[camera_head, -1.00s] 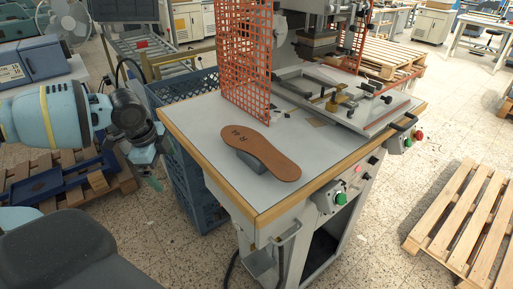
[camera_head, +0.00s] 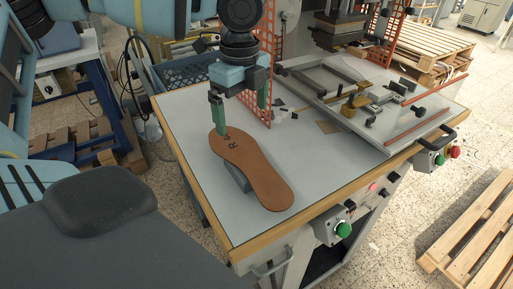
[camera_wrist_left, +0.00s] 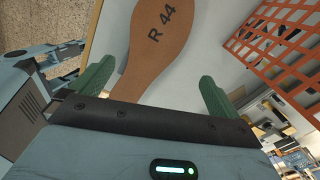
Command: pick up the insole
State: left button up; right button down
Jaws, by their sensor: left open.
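The brown insole (camera_head: 252,170) rests on a grey block (camera_head: 238,177) on the light grey table top (camera_head: 195,110). It also shows in the left wrist view (camera_wrist_left: 150,60), marked "R 44". My left gripper (camera_head: 240,115) comes down over the far, wide end of the insole. Its green fingers are open, one at the insole's left edge and one beyond its right side. In the left wrist view the gripper (camera_wrist_left: 155,85) has the insole between its two fingers, with no grip on it visible. My right gripper is not in view.
An orange mesh guard (camera_head: 268,60) stands just behind the left gripper. The stamping press (camera_head: 340,25) and its metal fixture (camera_head: 350,95) fill the table's back right. A blue crate (camera_head: 185,72) is behind the table. The front right of the table top is clear.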

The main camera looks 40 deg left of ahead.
aim_at(241, 149)
pick_arm(q)
jog(key=shift+s+f, duration=0.25)
jog(key=shift+f, duration=0.25)
jog(key=shift+s+f, duration=0.25)
jog(key=shift+f, duration=0.2)
jog(key=shift+w+f, duration=0.15)
jog(key=shift+f, duration=0.65)
notch_tip(241, 149, down, 4)
jog(key=shift+r+p, duration=0.1)
jog(key=shift+p, duration=0.45)
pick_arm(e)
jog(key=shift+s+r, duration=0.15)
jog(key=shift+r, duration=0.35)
pick_arm(q)
jog(key=shift+f, duration=0.45)
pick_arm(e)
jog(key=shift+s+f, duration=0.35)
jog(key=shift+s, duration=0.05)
